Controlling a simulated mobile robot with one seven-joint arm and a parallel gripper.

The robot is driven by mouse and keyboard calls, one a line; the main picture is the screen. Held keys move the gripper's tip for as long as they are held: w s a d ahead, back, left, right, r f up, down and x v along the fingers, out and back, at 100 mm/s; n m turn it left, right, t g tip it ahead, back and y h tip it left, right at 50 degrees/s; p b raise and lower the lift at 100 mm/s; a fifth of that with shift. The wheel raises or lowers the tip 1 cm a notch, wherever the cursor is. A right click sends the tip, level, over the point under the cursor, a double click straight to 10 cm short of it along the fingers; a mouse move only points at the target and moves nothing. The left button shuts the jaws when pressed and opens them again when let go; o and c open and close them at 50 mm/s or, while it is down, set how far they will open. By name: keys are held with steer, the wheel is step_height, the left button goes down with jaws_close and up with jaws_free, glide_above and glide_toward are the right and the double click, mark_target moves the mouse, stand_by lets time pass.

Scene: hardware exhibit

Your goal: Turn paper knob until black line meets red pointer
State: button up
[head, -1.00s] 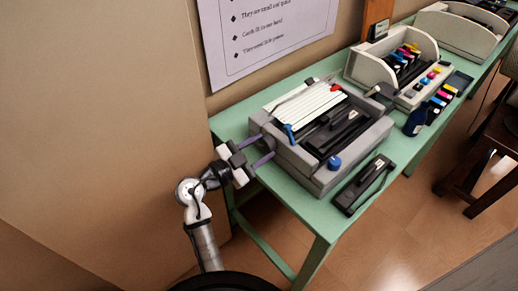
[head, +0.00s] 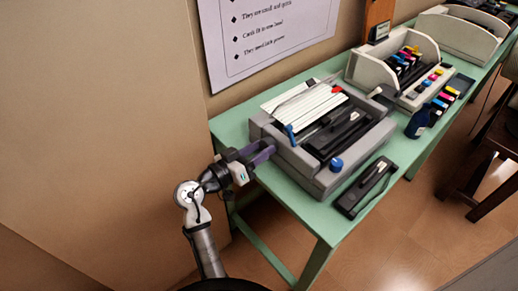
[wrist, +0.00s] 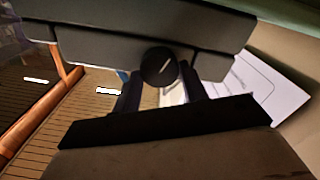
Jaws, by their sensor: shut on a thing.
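The grey printer (head: 330,180) stands on the green table, with white paper on top. My gripper (head: 268,149) is at the printer's left side, its fingers closed in on the side knob, which is hidden in the head view. In the wrist view a dark round knob (wrist: 159,68) with a short pale slanted mark sits between the fingertips of my gripper (wrist: 160,86). A small red part (head: 336,89) shows on top of the printer; I cannot tell if it is the pointer.
A blue knob (head: 336,164) is at the printer's front corner and a blue lever (head: 290,131) on top. A black device (head: 364,189) lies in front. Colour cartridges and a cream printer (head: 365,68) stand farther right. The wall is close behind.

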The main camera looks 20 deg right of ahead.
steer(key=n+p, duration=0.2)
steer(key=n, duration=0.3)
steer(key=shift+r+n+p, duration=0.1)
steer(key=shift+n+p, duration=0.2)
steer(key=shift+n, duration=0.1)
steer(key=shift+w+n+p, duration=0.1)
steer(key=shift+n+p, duration=1.3)
steer(key=shift+n, duration=0.9)
steer(key=shift+f, duration=0.2)
steer(key=o, duration=1)
steer(key=shift+c, duration=0.2)
steer(key=b+v, duration=0.4)
steer(key=v, duration=1)
steer(key=shift+d, duration=0.1)
